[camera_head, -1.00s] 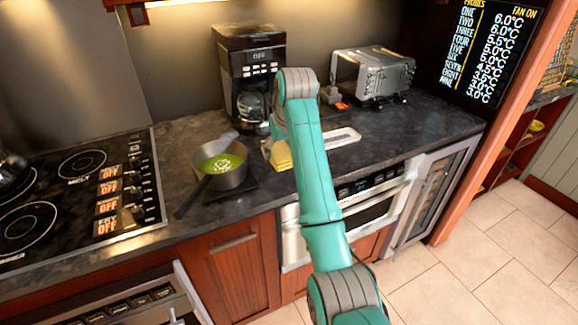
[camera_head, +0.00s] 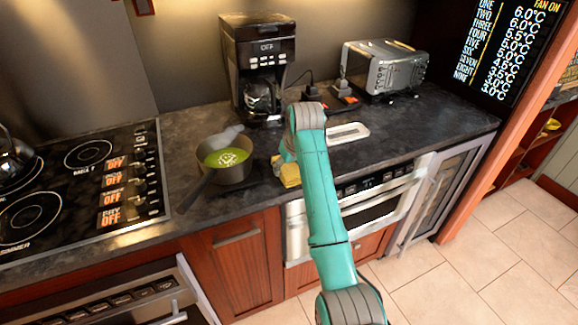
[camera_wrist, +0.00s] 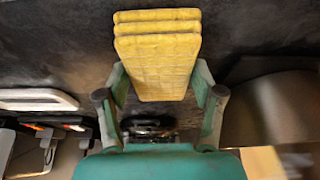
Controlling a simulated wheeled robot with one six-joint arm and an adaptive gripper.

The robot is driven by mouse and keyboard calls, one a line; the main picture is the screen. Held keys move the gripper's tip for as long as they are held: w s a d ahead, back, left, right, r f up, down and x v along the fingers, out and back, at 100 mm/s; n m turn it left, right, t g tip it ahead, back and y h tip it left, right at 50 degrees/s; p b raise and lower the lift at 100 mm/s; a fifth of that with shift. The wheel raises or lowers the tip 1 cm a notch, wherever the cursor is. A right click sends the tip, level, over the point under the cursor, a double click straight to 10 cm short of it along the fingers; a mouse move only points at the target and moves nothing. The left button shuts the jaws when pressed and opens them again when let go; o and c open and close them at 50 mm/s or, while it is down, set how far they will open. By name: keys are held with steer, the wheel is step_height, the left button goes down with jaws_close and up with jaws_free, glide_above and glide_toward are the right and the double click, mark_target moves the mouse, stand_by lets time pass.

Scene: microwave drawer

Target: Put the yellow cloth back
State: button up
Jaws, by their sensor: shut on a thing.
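The yellow cloth (camera_head: 289,174) is a folded, layered pad. It is at the front of the counter, right of the pot. In the wrist view the cloth (camera_wrist: 157,65) sits between the two fingers of my gripper (camera_wrist: 160,90), which is shut on it. In the head view my gripper (camera_head: 287,156) is partly hidden by my arm. I cannot tell whether the cloth touches the counter.
A pot of green soup (camera_head: 224,160) stands close to the left of the cloth. A coffee maker (camera_head: 258,60) stands behind, a toaster (camera_head: 385,70) at the back right, and a white tray (camera_head: 348,133) right of my arm. An oven-like appliance (camera_head: 365,210) is below the counter.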

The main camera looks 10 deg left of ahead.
steer(key=o, duration=1.1)
steer(key=v, duration=1.2)
steer(key=shift+s, duration=0.1)
